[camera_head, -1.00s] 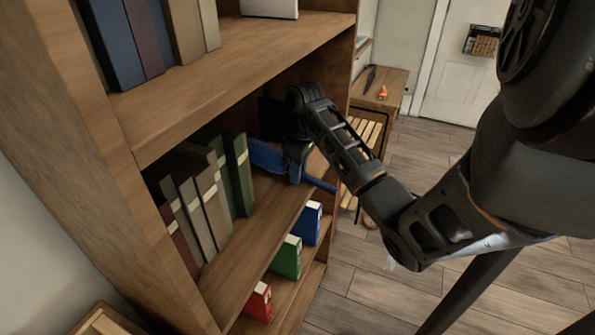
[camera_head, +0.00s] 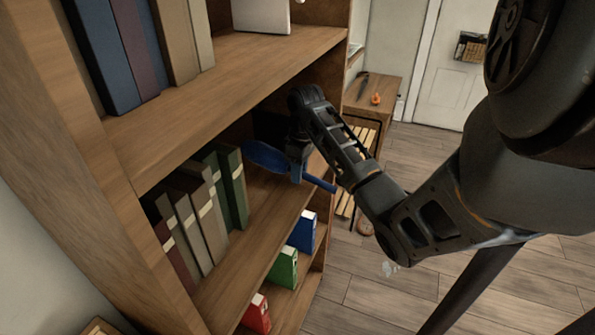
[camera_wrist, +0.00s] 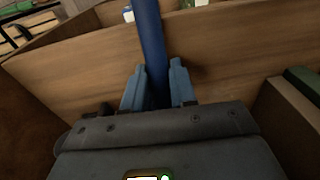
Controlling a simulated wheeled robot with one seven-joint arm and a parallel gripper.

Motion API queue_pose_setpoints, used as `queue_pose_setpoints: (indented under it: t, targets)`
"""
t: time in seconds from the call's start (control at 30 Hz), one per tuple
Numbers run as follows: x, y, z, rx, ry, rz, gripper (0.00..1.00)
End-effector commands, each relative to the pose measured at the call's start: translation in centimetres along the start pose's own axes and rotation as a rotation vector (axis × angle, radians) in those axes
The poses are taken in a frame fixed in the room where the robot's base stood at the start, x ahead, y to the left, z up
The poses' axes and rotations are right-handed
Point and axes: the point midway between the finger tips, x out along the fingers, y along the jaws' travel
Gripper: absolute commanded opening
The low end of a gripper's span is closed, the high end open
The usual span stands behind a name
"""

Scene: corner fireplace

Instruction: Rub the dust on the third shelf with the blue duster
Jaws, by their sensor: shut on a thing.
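The blue duster (camera_head: 267,157) is inside the shelf bay with the row of books, its wide head to the left and its handle sticking out to the right past the shelf edge. My gripper (camera_head: 297,172) is shut on the duster's handle. In the wrist view the blue handle (camera_wrist: 149,45) runs up between the two fingers of my gripper (camera_wrist: 158,88). The shelf board (camera_head: 262,215) lies beneath the duster; I cannot tell whether the duster's head touches it. No dust can be made out in either view.
Several upright books (camera_head: 205,205) stand left of the duster on the same shelf. Red, green (camera_head: 284,268) and blue binders are on the shelf below. The board above (camera_head: 235,85) closes off the bay.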

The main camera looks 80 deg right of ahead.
Motion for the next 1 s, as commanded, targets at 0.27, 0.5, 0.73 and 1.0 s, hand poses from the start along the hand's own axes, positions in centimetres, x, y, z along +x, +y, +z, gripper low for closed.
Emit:
queue_pose_setpoints:
  t: [0.27, 0.5, 0.73, 1.0]
  targets:
    - [-2.9, -0.4, -0.3, -0.005, 0.0, -0.003, 0.0]
    - [-4.2, -0.5, -0.4, -0.007, 0.001, -0.003, 0.0]
    - [-4.2, -0.5, -0.4, -0.007, 0.0, -0.003, 0.0]
    - [-5.2, -0.6, -0.6, -0.008, 0.002, -0.001, 0.0]
